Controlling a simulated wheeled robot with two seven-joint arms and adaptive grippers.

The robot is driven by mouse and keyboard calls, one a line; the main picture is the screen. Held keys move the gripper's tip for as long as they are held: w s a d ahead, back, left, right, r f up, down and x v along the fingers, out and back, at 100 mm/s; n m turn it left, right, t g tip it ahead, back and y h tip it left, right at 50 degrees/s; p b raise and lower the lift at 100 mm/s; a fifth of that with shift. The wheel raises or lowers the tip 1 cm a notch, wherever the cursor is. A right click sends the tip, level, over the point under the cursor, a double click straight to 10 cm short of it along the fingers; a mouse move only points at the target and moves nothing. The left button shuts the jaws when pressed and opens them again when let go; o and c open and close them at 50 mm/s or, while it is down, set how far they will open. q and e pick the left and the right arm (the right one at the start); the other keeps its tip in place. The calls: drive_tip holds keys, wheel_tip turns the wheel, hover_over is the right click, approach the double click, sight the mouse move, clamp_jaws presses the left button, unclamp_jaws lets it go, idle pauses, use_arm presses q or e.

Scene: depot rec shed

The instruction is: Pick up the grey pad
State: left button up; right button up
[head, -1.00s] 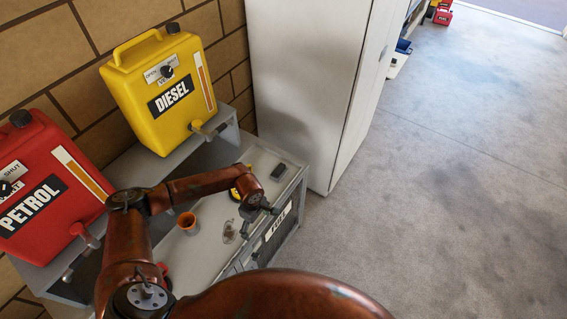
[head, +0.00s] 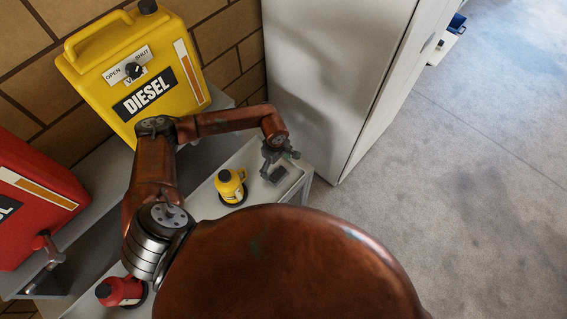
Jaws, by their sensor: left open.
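The grey pad (head: 279,175) is a small dark slab lying flat on the grey bench top (head: 252,155), near its far right end. My left gripper (head: 280,161) is open and empty. It appears just above and behind the pad in the head view, and its fingers may cover part of the pad's far edge. I cannot tell how high above the pad it is. My right gripper is not in view.
The yellow diesel container (head: 135,75) and red petrol container (head: 35,200) are at left. A white cabinet (head: 335,65) stands behind the bench. Floor (head: 475,190) is clear at right.

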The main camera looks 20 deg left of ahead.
sight(279, 173)
use_arm(q)
drive_tip(key=shift+f, duration=1.15)
drive_tip(key=shift+d+f+p, duration=0.1)
drive_tip(key=shift+f+p, duration=0.25)
drive_tip(key=f, duration=0.2)
drive_tip(key=f+p, duration=0.1)
drive_tip(key=shift+w+d+f, duration=0.1)
drive_tip(key=shift+d+f, duration=0.1)
drive_tip(key=shift+f, duration=0.15)
drive_tip(key=shift+a+f, duration=0.1)
drive_tip(key=shift+f, duration=0.35)
drive_tip(key=c, duration=1.3)
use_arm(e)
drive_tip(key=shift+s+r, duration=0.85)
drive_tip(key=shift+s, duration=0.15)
